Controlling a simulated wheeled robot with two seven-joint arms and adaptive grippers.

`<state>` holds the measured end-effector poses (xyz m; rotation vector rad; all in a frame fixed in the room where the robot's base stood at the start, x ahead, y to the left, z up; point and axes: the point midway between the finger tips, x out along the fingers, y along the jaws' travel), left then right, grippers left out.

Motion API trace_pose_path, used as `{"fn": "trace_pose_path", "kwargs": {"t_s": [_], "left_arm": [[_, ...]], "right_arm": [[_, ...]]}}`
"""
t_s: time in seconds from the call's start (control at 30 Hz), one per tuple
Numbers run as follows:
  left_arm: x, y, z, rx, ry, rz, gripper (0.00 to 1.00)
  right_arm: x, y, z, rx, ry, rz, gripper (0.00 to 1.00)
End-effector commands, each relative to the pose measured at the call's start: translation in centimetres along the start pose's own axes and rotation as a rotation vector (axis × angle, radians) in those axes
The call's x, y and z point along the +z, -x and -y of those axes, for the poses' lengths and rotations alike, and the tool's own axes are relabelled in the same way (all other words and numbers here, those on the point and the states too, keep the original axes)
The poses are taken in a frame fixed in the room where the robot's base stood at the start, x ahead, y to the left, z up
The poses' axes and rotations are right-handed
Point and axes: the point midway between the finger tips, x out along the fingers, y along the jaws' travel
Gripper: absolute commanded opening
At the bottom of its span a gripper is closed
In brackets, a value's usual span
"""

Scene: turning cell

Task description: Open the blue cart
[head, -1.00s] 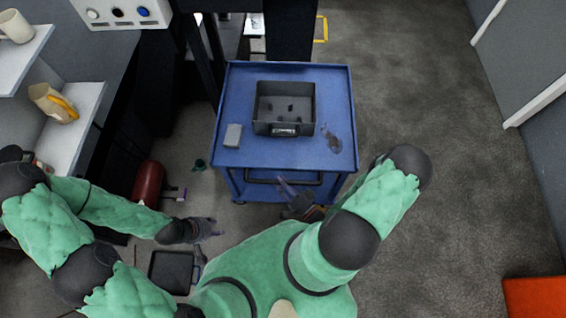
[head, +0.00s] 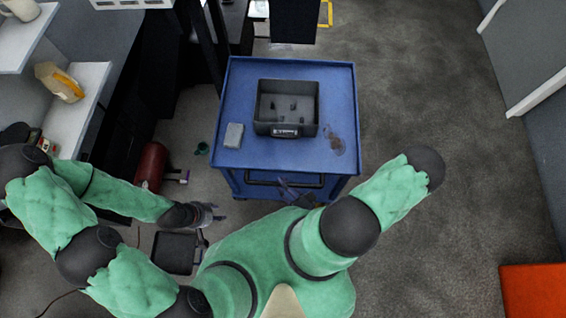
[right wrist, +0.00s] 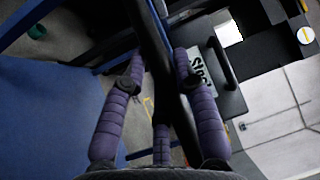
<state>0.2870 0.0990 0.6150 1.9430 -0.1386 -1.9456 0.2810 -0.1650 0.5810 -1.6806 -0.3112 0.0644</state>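The blue cart (head: 228,105) stands ahead of me in the head view, with a dark bar handle (head: 262,181) across its near side. My right gripper (head: 290,188) is at this handle, partly hidden by my arm. In the right wrist view, its purple fingers (right wrist: 160,62) are spread on both sides of a dark bar (right wrist: 150,35), which looks like the handle. I see gaps beside the bar and cannot tell whether a finger touches it. My left gripper (head: 212,214) is low at left, away from the cart; its fingers are too small to read.
On the cart top are a dark open bin (head: 286,99), a grey block (head: 233,135) and a brown stain (head: 336,143). A red cylinder (head: 151,165) lies on the floor at left, near shelves (head: 82,110). Floor to the cart's right is clear; an orange object (head: 534,290) is lower right.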

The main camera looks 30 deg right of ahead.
Motion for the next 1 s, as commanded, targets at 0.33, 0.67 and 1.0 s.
{"fn": "trace_pose_path", "kwargs": {"t_s": [0.33,0.67,1.0], "left_arm": [[0.0,0.0,0.0,0.000,0.000,0.000,0.40],[0.0,0.0,0.0,0.000,0.000,0.000,0.40],[0.0,0.0,0.0,0.000,0.000,0.000,0.40]], "right_arm": [[0.0,0.0,0.0,0.000,-0.001,0.000,0.54],[-0.2,1.4,-0.1,0.002,0.000,-0.005,0.54],[-0.1,5.2,-0.1,0.002,0.000,-0.006,0.54]]}}
